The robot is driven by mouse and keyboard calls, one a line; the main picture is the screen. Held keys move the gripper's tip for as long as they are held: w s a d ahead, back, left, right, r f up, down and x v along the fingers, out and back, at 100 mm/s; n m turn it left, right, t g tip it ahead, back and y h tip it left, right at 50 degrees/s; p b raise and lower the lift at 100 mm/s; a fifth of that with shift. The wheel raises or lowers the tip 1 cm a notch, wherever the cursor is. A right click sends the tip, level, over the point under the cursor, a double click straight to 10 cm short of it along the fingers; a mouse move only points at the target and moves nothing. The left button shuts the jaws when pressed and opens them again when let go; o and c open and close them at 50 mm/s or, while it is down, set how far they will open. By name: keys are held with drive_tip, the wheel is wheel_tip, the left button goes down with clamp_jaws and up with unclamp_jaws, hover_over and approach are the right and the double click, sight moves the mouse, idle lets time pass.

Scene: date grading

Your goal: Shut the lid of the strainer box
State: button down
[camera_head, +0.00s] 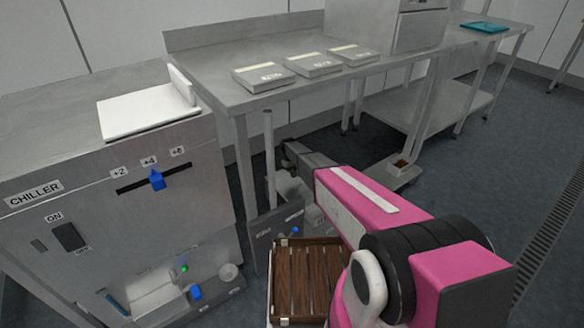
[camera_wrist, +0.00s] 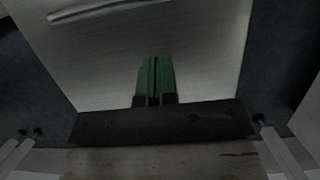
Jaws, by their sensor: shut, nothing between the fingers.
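I cannot pick out the strainer box or its lid for certain. A grey box-like unit (camera_head: 262,240) with small labels and a blue knob stands low beside the table, partly behind my arm. In the head view the dark end of my arm is above and behind this unit, and the fingertips cannot be made out. In the wrist view my gripper (camera_wrist: 155,78) is shut and empty, its green fingers together. They are in front of a plain brushed-metal surface (camera_wrist: 205,50) with a pale bar (camera_wrist: 110,9) across its top. Whether they touch it I cannot tell.
The chiller (camera_head: 75,235) stands left, with a white lidded piece (camera_head: 140,114) on top. The steel table (camera_head: 215,55) carries three flat labelled grey boxes (camera_head: 262,76). A slatted wooden crate (camera_head: 308,242) is at the front. Open floor (camera_head: 480,150) lies to the right.

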drive_tip(key=shift+s+d+f, duration=0.15)
drive_tip(key=shift+s+d, duration=0.2)
drive_tip(key=shift+s, duration=0.25)
drive_tip(key=shift+s+d+f, duration=0.1)
drive_tip(key=shift+s+d, duration=0.25)
drive_tip(key=shift+s, duration=0.25)
drive_tip(key=shift+s+d+f, duration=0.15)
drive_tip(key=shift+s+d, duration=0.2)
drive_tip(key=shift+s, duration=0.1)
drive_tip(key=s+d, duration=0.6)
drive_tip(key=s, duration=0.3)
drive_tip(key=s+d, duration=0.6)
drive_tip(key=s, duration=0.4)
drive_tip(key=shift+d, duration=0.4)
drive_tip(key=shift+s, duration=0.1)
